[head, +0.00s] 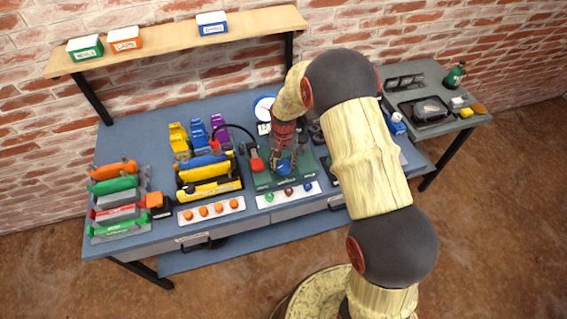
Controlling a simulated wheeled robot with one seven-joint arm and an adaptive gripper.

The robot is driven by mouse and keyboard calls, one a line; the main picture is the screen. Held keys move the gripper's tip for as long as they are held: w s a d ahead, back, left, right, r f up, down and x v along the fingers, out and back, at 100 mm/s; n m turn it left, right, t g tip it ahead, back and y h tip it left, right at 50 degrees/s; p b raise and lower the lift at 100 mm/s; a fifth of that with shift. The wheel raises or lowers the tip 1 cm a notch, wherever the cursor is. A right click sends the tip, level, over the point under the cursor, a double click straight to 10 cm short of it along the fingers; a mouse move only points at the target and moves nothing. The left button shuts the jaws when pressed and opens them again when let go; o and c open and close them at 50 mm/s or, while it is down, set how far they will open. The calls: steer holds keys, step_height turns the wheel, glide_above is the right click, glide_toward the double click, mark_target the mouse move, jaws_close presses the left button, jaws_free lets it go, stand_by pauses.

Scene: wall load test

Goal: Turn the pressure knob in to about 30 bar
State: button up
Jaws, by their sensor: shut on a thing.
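My gripper (283,162) reaches down over the green base plate (262,181) on the bench. It is shut on the blue pressure knob (283,169), which shows just below the fingers. The fingers and wrist hide part of the knob. A round white pressure gauge (263,106) with a blue rim stands behind and left of my gripper. Its needle and scale are too small to read here.
A red-ended black hose (240,145) arches left of my gripper, by yellow and blue pump parts (212,190). Coloured clamps (115,187) stand at the bench's left. A side table (470,116) is at right.

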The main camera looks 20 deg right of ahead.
steer(key=m, duration=0.5)
steer(key=shift+m+p, duration=0.3)
steer(key=m, duration=0.9)
steer(key=shift+m+p, duration=0.3)
steer(key=shift+m, duration=0.1)
steer(key=m, duration=0.4)
steer(key=shift+m, duration=0.4)
steer(key=o, duration=1.1)
steer(key=shift+o, duration=0.4)
